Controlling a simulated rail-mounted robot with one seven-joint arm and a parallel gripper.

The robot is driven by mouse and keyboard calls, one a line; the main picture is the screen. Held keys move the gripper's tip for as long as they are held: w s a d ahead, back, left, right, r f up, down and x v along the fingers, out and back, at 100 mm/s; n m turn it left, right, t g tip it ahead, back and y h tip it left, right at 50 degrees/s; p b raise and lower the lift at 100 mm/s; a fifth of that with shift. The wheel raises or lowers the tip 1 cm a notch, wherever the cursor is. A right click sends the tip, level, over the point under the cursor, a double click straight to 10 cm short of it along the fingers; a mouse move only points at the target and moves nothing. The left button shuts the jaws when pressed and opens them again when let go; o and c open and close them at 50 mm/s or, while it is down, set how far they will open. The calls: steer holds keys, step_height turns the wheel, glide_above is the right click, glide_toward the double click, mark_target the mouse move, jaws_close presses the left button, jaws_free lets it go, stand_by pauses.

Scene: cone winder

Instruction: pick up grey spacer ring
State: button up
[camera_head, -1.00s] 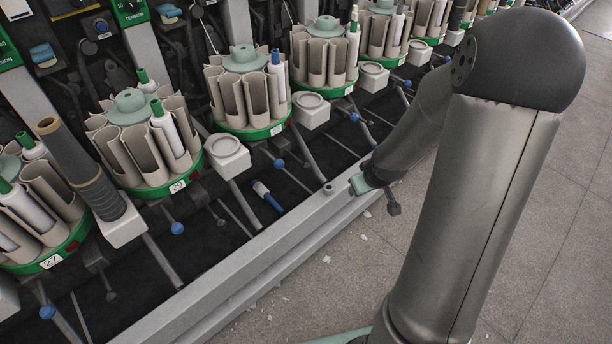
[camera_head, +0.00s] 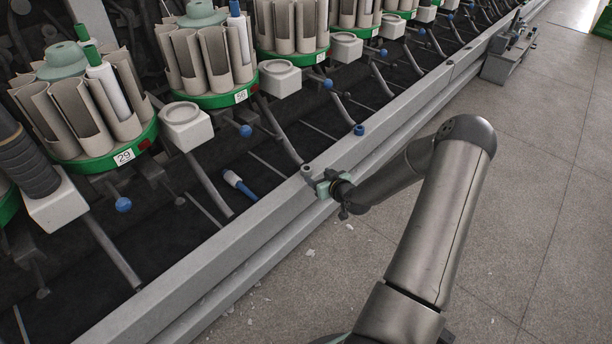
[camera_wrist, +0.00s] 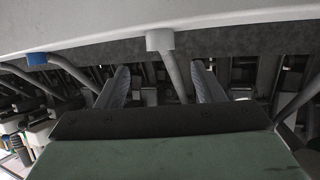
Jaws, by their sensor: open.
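My gripper (camera_head: 319,180) is beside the ring on the aisle side, at about rail height. In the wrist view my gripper (camera_wrist: 160,67) has its two fingers spread wide with nothing between them. In the head view the fingers are small and partly hidden by the wrist.
A blue ring (camera_head: 359,129) stands farther along the rail. A blue-and-white tube (camera_head: 239,184) lies in the dark trough behind the rail. Green-based tube carousels (camera_head: 102,145) and pale box stands (camera_head: 186,125) line the machine. The aisle floor (camera_head: 530,200) is mostly clear.

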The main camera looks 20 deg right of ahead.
mark_target(308, 169)
steer(key=b+x, duration=0.1)
steer(key=x, duration=0.3)
steer(key=shift+w+a+f, duration=0.1)
steer(key=shift+w+f, duration=0.1)
steer(key=b+x, duration=0.2)
steer(key=x, duration=0.2)
steer(key=shift+f+b, duration=0.2)
steer(key=shift+b, duration=0.1)
steer(key=shift+w, duration=0.55)
steer(key=c, duration=1.1)
